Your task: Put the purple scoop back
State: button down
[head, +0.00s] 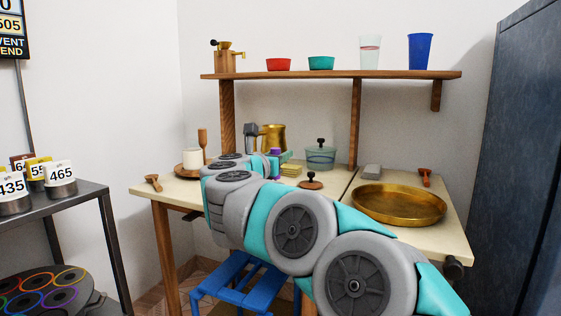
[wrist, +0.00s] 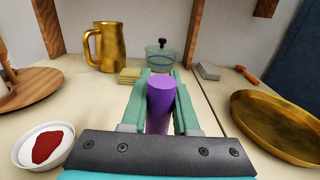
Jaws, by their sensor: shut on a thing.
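The purple scoop (wrist: 161,104) stands between the two teal fingers of my gripper (wrist: 160,92) in the wrist view. The fingers are shut on it, and its rounded end points up and away. Its lower part is hidden by the gripper body. In the head view only a small purple bit of the scoop (head: 275,151) shows at the end of my arm, above the table. My arm hides most of the gripper (head: 273,163) there. I cannot tell whether the scoop touches the table.
A white bowl of red powder (wrist: 43,146) is close on the left. A brass mug (wrist: 106,48), a yellow sponge stack (wrist: 129,76) and a lidded glass pot (wrist: 160,57) stand behind. A brass pan (head: 400,205) lies at right. A shelf (head: 335,74) hangs above the table.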

jog(key=shift+f, duration=0.6)
jog(key=shift+f, duration=0.1)
jog(key=shift+f, duration=0.15)
jog(key=c, duration=0.7)
grip_release()
jog(key=shift+r, duration=0.4)
jog(key=v, duration=1.2)
jog(key=shift+f, duration=0.1)
